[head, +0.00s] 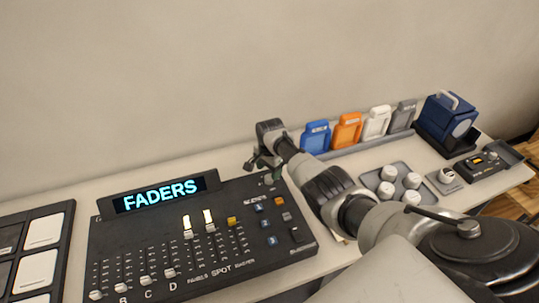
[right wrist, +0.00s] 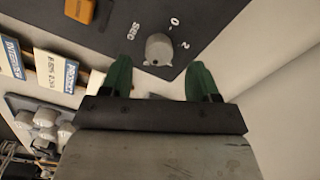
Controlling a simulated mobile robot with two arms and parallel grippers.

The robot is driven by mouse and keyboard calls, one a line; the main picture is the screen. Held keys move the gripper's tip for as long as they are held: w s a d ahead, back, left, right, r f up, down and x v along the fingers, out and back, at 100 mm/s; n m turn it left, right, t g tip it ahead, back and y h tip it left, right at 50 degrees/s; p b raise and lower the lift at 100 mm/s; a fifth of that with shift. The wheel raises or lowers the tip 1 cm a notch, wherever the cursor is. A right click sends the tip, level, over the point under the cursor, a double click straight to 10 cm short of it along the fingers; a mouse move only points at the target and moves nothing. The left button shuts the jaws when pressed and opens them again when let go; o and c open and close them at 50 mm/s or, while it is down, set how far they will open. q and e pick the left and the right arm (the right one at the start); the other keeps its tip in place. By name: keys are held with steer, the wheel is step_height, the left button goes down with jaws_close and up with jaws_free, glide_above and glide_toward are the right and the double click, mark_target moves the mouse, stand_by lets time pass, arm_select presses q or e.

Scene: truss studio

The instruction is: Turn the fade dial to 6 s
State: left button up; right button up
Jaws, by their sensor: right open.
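The fade dial (right wrist: 159,50) is a small grey knob on the dark console in the right wrist view. Printed marks "sec", "0" and "2" show beside it; the rest of its scale is not readable. My right gripper (right wrist: 160,68) is open, its two green fingers apart on either side of the dial's near edge. I see no clear contact. In the head view my right gripper (head: 259,161) is over the back right corner of the console (head: 150,225). My left gripper is out of view.
The console's screen (head: 158,195) reads "FADERS", with sliders and buttons below. To the right are coloured cards (head: 347,131), a tray (head: 372,182) of white knobs, and a blue lamp (head: 447,118). A dark panel (head: 15,230) of white pads is at the left. The wall stands close behind.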

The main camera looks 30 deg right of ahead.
mark_target(270, 177)
step_height(270, 177, up, 7)
steer(key=shift+s, duration=0.15)
steer(key=shift+d+f, duration=0.1)
steer(key=shift+f, duration=0.05)
stand_by(0.5)
